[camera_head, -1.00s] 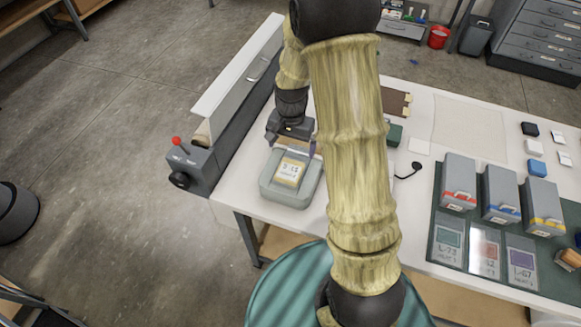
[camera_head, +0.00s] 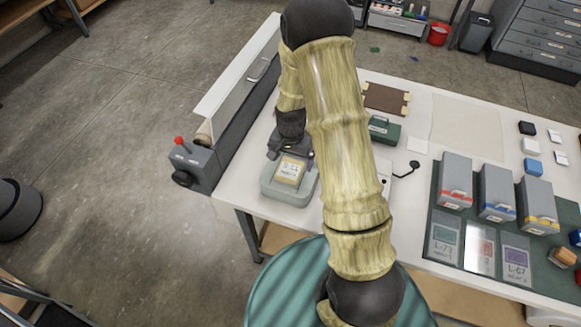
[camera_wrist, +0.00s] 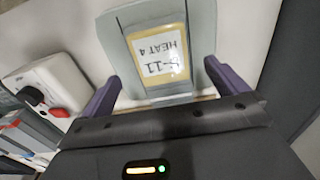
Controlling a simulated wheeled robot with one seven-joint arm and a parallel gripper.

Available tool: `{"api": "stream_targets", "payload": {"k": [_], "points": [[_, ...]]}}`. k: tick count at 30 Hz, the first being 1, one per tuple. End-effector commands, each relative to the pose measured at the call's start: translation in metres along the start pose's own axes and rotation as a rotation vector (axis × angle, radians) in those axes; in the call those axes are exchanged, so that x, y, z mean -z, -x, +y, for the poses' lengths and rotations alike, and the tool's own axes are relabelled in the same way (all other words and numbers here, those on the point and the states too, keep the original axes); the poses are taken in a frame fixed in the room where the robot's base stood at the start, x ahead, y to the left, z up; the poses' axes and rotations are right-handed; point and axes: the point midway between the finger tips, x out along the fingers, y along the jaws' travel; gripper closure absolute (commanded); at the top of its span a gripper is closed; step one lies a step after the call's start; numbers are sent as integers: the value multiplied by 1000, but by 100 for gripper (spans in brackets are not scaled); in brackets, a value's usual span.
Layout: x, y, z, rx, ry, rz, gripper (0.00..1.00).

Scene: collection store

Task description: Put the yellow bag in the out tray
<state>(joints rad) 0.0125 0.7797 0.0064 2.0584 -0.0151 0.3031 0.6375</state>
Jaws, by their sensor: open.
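The yellow bag (camera_head: 290,171) is a flat yellow-edged packet with a white printed label. It lies on a pale grey-green tray (camera_head: 284,194) at the near left of the white table. In the wrist view the bag (camera_wrist: 157,62) shows its label upside down, and the tray (camera_wrist: 203,22) extends beyond it. My gripper (camera_head: 291,152) is open and empty, at the far edge of the bag. In the wrist view its purple fingers (camera_wrist: 166,88) stand to either side of the bag's near end. I cannot tell whether they touch anything. No separately marked out tray is clear to me.
A grey machine with a red lever (camera_head: 192,163) runs along the table's left edge. A green box (camera_head: 384,130) stands right of my arm. Several grey boxes stand on the dark green mat (camera_head: 433,262) at right. A pale sheet (camera_head: 470,125) lies bare at the back.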

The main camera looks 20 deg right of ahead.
Motion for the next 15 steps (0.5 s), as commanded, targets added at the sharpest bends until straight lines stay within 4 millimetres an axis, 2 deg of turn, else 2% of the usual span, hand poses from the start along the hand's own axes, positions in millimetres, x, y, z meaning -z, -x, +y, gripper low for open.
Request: {"api": "stream_targets", "payload": {"k": [10, 15], "points": [[-5, -34, -2, -3, 3, -3, 2], [-4, -40, -3, 0, 3, 0, 2]]}}
